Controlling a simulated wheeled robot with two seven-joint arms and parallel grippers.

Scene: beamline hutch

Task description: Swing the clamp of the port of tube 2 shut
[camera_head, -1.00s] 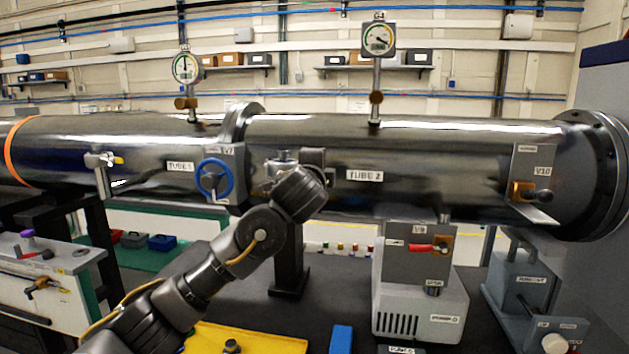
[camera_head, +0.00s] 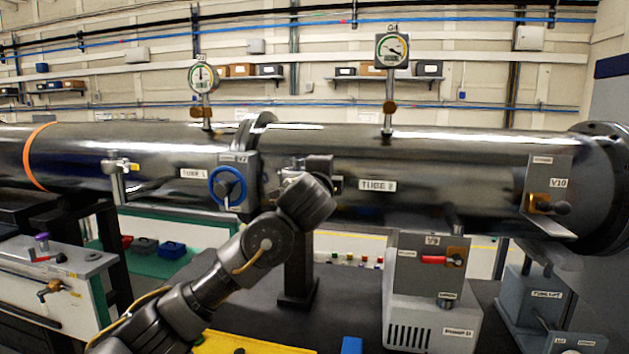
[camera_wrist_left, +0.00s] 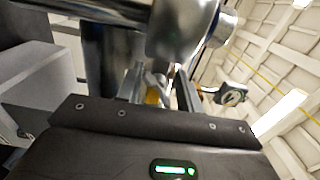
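Tube 2 (camera_head: 450,165) is a long dark, glossy cylinder across the head view, with a "TUBE 2" label. A small metal fitting (camera_head: 291,168), apparently its port, shows at the tube's near side left of the label. My left wrist covers most of it, so the clamp's position is hidden. My left gripper (camera_wrist_left: 158,88) points at the fitting. In the left wrist view its two fingers stand apart, with a small yellow part (camera_wrist_left: 152,96) and shiny metal showing between them. Contact cannot be told. A shiny metal cylinder (camera_wrist_left: 182,28) is just beyond. My right gripper is not in view.
A blue handwheel (camera_head: 228,187) on the valve block sits left of my left wrist. A gauge on a stem (camera_head: 391,50) rises above tube 2. The V9 box (camera_head: 432,260) on its pump stands lower right. A yellow tray (camera_head: 250,343) lies below my arm.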

